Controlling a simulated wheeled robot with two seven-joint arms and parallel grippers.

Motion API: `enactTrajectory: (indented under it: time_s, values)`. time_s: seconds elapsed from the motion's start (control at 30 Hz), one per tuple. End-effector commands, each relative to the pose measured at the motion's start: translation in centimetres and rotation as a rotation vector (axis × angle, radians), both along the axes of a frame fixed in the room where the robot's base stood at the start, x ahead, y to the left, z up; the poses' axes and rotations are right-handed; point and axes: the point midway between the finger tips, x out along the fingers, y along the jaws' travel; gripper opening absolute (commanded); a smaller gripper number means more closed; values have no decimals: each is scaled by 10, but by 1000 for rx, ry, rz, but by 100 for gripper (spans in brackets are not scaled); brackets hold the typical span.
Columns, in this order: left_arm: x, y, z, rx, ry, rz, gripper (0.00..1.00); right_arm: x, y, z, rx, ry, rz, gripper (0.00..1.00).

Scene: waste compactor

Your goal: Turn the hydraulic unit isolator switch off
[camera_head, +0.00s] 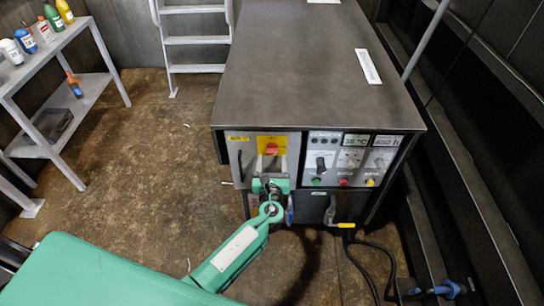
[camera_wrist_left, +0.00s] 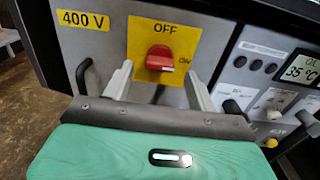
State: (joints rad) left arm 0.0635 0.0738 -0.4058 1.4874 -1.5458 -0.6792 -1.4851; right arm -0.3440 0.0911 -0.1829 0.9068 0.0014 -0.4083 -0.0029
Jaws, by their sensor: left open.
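The isolator switch is a red knob (camera_head: 271,149) on a yellow plate, on the left part of the cabinet's front panel. In the left wrist view the red knob (camera_wrist_left: 160,59) lies about horizontal, with a small white mark at its right end toward the ON label. The word OFF stands above it. My left gripper (camera_head: 270,172) is in front of and just below the switch. In the wrist view its two grey fingers (camera_wrist_left: 159,85) are spread, one low on each side of the knob. I cannot tell whether they touch it. My right gripper is not in view.
The cabinet (camera_head: 310,70) has a black handle (camera_wrist_left: 82,76) left of the switch, and buttons, knobs and displays (camera_head: 356,140) to the right. A valve lever (camera_head: 345,225) and black cables sit below. A shelf (camera_head: 55,40) with bottles stands at the left. Floor between is clear.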

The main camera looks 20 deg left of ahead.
Motion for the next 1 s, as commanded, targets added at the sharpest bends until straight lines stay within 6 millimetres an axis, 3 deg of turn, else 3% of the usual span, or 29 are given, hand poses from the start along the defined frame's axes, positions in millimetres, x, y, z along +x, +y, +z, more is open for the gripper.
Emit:
enactTrajectory:
  time_s: [0.2,0.53,0.77,1.0]
  values:
    - [20,5,0,-1,0,0,58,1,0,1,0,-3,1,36]
    - [23,6,-1,-1,1,0,58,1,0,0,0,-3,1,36]
    - [23,6,-1,-1,1,0,15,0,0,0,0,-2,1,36]
    - [23,6,-1,-14,-3,0,14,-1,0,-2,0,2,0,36]
